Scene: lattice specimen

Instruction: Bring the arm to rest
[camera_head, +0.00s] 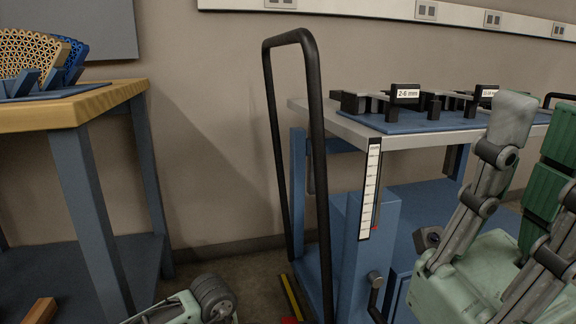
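My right gripper (531,125), pale green with dark joints, stands large at the right edge, close to the camera. Its fingers point up and look spread, with green ribbed pads facing the camera. I see nothing held between them, and part of the gripper is cut off by the frame. At the bottom edge a pale green part with a dark ribbed end (213,297) shows. It looks like part of my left gripper, but most of it is out of frame and its fingers cannot be made out.
A blue trolley with a tall black handle (314,150) stands in the middle.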

